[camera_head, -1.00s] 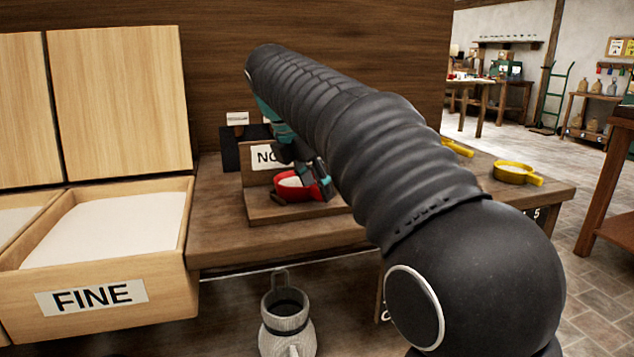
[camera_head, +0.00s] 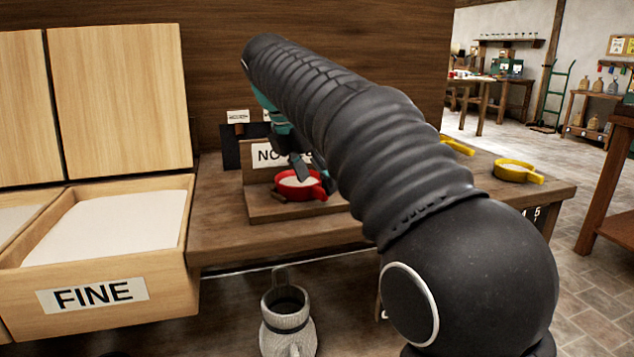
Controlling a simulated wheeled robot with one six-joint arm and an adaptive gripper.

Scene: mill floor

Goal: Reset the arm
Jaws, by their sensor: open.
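My arm reaches from the lower right up towards the wooden back wall. My gripper (camera_head: 310,183) hangs under its far end, partly hidden by the arm. It is open and empty, just above and behind the red scoop. The stand is on the wooden bench (camera_head: 225,240).
An open wooden bin (camera_head: 155,252) labelled FINE, full of white flour, stands at the left. Yellow scoops (camera_head: 516,172) lie on the bench's right side. Open floor lies to the right.

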